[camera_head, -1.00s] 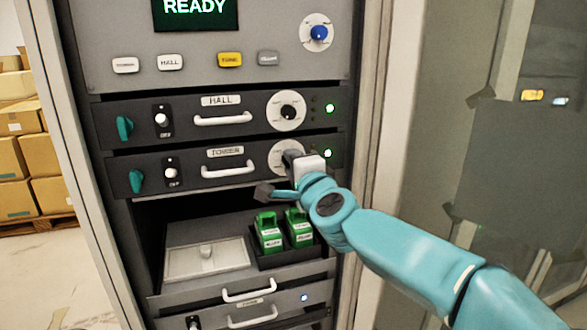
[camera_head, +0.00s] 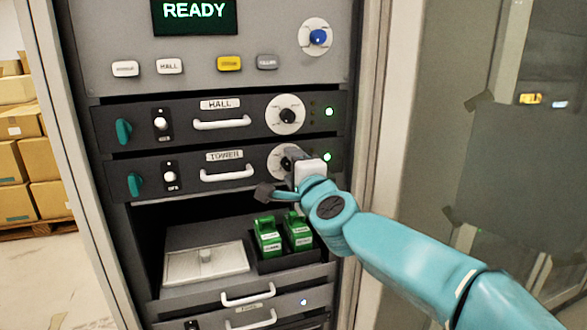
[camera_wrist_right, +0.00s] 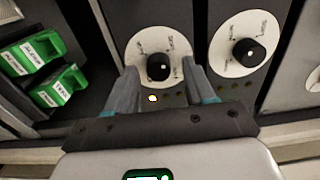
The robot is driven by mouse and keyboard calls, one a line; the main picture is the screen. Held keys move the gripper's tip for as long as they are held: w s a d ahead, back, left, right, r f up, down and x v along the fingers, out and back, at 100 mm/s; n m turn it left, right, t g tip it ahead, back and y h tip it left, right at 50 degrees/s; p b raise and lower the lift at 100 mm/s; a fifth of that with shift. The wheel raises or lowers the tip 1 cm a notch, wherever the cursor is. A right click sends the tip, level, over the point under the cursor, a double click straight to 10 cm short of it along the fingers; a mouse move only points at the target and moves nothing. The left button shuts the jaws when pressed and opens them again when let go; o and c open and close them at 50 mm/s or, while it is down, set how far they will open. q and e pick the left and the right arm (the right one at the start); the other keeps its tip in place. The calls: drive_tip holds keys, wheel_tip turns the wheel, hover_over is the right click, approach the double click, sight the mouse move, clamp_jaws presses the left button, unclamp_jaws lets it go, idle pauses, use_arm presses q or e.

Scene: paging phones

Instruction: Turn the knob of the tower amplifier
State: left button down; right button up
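The tower amplifier (camera_head: 235,170) is the dark rack unit labelled TOWER, below the HALL unit. Its black knob sits on a round white dial (camera_head: 274,163) at its right, partly hidden by my right gripper (camera_head: 291,158) in the head view. In the right wrist view the knob (camera_wrist_right: 158,67) lies between the two fingers of my right gripper (camera_wrist_right: 161,68). The fingers are open, with a visible gap on each side of the knob. My left gripper is not in view.
The hall amplifier (camera_head: 225,124) with a similar dial is just above. A panel with a READY screen (camera_head: 195,14) and a blue knob (camera_head: 318,37) is higher. Green modules (camera_head: 268,240) stand in the bay below. A cabinet post (camera_head: 372,120) is at the right.

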drive_tip(key=b+v, duration=0.2)
drive_tip(key=v, duration=1.4)
drive_tip(key=shift+b, duration=0.3)
drive_tip(key=shift+s+d, duration=0.1)
